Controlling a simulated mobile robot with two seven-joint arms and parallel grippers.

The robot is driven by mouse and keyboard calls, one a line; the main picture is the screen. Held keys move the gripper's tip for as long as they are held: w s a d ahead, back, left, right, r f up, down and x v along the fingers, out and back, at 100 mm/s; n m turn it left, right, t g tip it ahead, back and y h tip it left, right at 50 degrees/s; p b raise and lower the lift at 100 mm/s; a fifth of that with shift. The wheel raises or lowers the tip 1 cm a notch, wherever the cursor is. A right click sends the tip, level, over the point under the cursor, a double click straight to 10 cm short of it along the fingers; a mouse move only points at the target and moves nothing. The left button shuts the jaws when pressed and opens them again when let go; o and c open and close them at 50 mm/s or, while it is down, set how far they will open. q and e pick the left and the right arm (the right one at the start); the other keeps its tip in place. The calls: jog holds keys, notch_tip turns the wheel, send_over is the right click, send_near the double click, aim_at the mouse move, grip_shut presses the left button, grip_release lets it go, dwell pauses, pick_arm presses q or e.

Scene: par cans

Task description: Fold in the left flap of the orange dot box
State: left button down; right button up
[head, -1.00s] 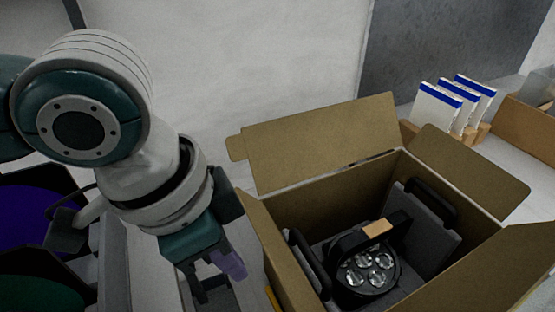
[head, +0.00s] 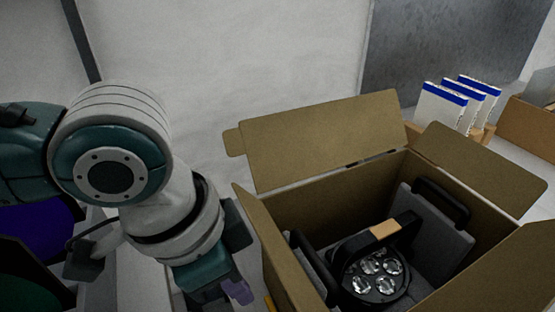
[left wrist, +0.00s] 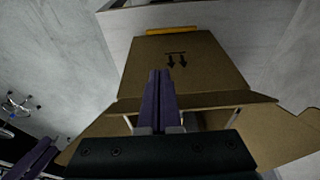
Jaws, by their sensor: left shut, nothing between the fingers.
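The open brown cardboard box (head: 390,165) stands at the right of the head view. No orange dot is visible on it. Its left flap (head: 278,255) stands up, leaning outward, on the side facing my left arm. My left gripper (head: 238,291) is just left of that flap, low, with purple fingers shut and empty. In the left wrist view the shut fingers (left wrist: 160,78) point across the box's outer wall (left wrist: 200,62), printed with two arrows. The flap shows there edge-on (left wrist: 200,102). I cannot tell whether the fingers touch it.
A black lamp (head: 372,275) with a handle sits inside the box, between grey padding pieces. The back flap (head: 320,140) and right flap (head: 480,170) are spread open. Several white-and-blue packets (head: 445,105) and another brown box (head: 525,125) stand behind at right.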

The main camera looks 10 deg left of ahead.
aim_at(276, 267)
pick_arm(q)
jog(key=shift+w+d+b, duration=0.4)
jog(key=shift+w+d, duration=0.3)
jog(key=shift+d, duration=0.35)
jog(key=shift+w+d+b, duration=0.4)
jog(key=shift+w+d, duration=0.3)
jog(key=shift+d, duration=0.3)
jog(key=shift+w+d+f+b, duration=0.25)
jog(key=shift+w+d+b, duration=0.2)
jog(key=shift+d+b, duration=0.1)
jog(key=shift+f, duration=0.1)
jog(key=shift+w+d+b, duration=0.35)
jog(key=shift+d, duration=0.25)
jog(key=shift+w+d+b, duration=0.35)
jog(key=shift+d, duration=0.25)
jog(key=shift+a+r+p, duration=0.2)
jog(key=shift+r+p, duration=0.3)
jog(key=shift+s+a+r+p, duration=0.4)
jog(key=shift+r+p, duration=0.25)
jog(key=shift+p, duration=0.6)
jog(key=p, duration=0.1)
jog(key=s+a+r+p, duration=0.1)
jog(key=p, duration=0.1)
jog(key=shift+a+r, duration=0.3)
notch_tip(276, 267, up, 9)
jog(key=p, duration=1)
jog(key=shift+p, duration=0.3)
